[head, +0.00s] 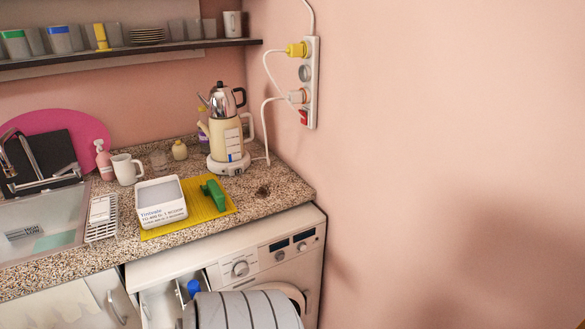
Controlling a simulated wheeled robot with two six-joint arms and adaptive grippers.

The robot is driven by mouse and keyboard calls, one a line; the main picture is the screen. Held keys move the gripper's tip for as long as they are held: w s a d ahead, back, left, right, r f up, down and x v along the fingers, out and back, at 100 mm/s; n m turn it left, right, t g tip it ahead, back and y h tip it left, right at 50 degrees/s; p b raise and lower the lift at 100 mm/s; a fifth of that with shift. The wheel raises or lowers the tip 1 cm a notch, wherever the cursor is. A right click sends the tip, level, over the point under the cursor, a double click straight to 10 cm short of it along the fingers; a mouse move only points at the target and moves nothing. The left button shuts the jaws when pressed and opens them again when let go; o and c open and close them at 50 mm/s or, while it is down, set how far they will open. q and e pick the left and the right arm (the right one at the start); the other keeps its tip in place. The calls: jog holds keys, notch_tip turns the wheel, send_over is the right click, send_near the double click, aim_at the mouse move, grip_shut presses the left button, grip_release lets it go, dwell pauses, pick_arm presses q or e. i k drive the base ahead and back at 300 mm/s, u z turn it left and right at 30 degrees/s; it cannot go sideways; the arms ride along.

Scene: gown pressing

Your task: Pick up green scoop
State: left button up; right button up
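The green scoop (213,194) lies on a yellow mat (192,222) on the speckled countertop. It is just right of a white open box (160,200) with blue lettering, which stands on the same mat. Neither of my grippers is in view, so their state does not show.
A kettle stack (225,135) stands behind the scoop, near the wall. A white mug (126,169), a pink bottle (103,160) and the sink (45,225) are to the left. A washing machine (270,258) is below. A grey striped shape, which I cannot identify, fills the bottom middle.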

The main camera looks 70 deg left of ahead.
aim_at(212, 189)
jog(key=z, duration=0.45)
jog(key=k, duration=0.5)
jog(key=u, duration=1.75)
